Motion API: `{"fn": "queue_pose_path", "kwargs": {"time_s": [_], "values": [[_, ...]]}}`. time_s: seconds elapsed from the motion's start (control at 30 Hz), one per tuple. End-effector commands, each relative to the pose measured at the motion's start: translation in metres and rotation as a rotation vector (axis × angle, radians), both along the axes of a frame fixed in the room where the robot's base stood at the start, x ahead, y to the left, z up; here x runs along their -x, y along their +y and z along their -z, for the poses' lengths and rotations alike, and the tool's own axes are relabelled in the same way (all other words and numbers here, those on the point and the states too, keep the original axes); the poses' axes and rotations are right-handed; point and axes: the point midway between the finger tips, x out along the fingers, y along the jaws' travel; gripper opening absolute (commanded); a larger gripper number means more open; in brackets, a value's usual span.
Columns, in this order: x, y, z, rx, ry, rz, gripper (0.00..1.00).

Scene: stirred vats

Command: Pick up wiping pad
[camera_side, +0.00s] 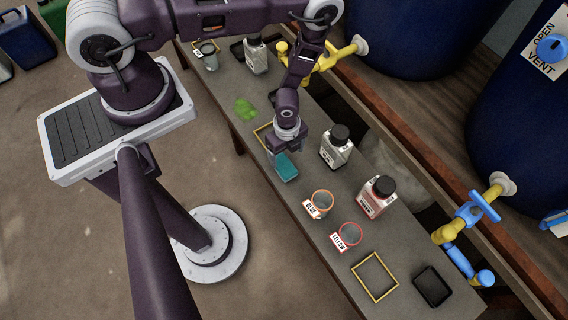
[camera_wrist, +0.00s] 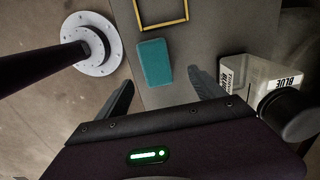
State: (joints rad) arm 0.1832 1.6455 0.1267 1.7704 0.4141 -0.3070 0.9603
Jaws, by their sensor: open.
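The wiping pad (camera_side: 285,166) is a teal rectangular block lying flat on the grey bench near its front edge. In the wrist view the pad (camera_wrist: 154,62) lies ahead of the fingertips, between their lines and nearer the left finger. My gripper (camera_side: 283,152) is over the bench at the pad, and its fingers are hard to make out in the side view. In the wrist view my gripper (camera_wrist: 165,85) has its two dark fingers spread wide, with nothing between them. The gap between fingers and pad is hard to judge.
A white bottle with a black cap (camera_side: 336,148) stands close right of my gripper; its label reads BLUE in the wrist view (camera_wrist: 275,78). A red-labelled bottle (camera_side: 376,197), two cups (camera_side: 321,203) (camera_side: 350,234), yellow frames (camera_side: 375,277) and a green smear (camera_side: 245,109) share the bench.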

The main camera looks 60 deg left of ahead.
Motion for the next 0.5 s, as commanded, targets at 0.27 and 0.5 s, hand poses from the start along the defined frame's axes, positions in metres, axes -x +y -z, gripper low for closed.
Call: {"fn": "queue_pose_path", "kwargs": {"time_s": [0.27,0.5], "values": [[0.008,0.002,0.042,0.004,0.009,0.016,0.78],[0.007,0.005,0.077,0.002,0.008,0.014,0.78]]}}
